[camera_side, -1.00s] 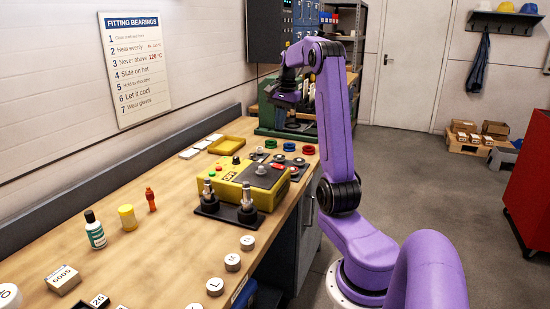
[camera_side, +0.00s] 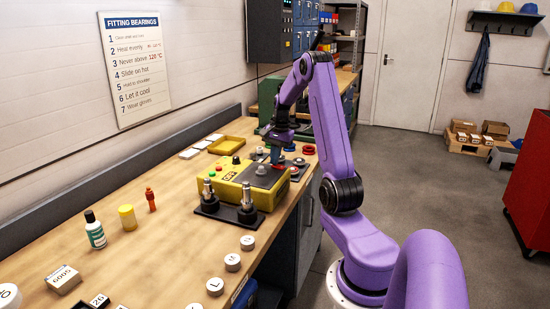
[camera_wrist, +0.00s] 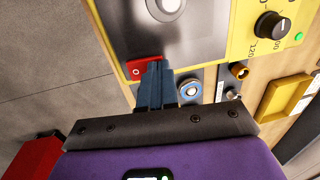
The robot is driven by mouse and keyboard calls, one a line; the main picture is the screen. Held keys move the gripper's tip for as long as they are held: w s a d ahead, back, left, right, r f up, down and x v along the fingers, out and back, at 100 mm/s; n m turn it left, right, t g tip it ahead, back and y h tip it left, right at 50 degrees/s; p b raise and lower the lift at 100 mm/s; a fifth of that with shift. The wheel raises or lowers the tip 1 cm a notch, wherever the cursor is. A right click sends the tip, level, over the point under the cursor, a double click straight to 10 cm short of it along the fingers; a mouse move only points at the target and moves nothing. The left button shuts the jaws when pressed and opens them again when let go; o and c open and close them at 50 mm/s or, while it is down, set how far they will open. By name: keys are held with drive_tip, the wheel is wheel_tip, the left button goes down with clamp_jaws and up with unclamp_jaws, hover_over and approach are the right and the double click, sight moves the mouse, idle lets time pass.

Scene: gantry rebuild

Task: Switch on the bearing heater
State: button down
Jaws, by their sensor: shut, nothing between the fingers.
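The yellow bearing heater (camera_side: 226,193) stands on the bench with a dark top plate and a metal post. In the wrist view its yellow body (camera_wrist: 238,20) fills the top. A red switch (camera_wrist: 137,70) marked "O" sits at its edge. A black dial (camera_wrist: 272,25) and a small green light (camera_wrist: 299,36) are at the right. My gripper (camera_wrist: 155,66) is shut and empty, with its fingertips overlapping the right part of the red switch in the picture; I cannot tell whether they touch it. In the side view my gripper (camera_side: 276,159) is low at the heater's far end.
A blue-ringed part (camera_wrist: 189,88) lies right beside the fingers. Red rings (camera_side: 308,150) lie beyond the heater. A yellow tray (camera_side: 226,144) is at the back. Two metal shafts on a black base (camera_side: 228,212) stand in front. Bottles (camera_side: 95,230) are at the left.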

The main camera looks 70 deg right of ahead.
idle(0.3)
drive_tip(key=shift+w+f+g, duration=0.1)
drive_tip(key=shift+f+g, duration=0.15)
drive_tip(key=shift+g, duration=0.05)
drive_tip(key=shift+s+r, duration=0.25)
drive_tip(key=shift+s, duration=0.55)
wheel_tip(320, 180, up, 14)
drive_tip(key=w, duration=0.2)
idle(0.5)
drive_tip(key=shift+a, duration=0.1)
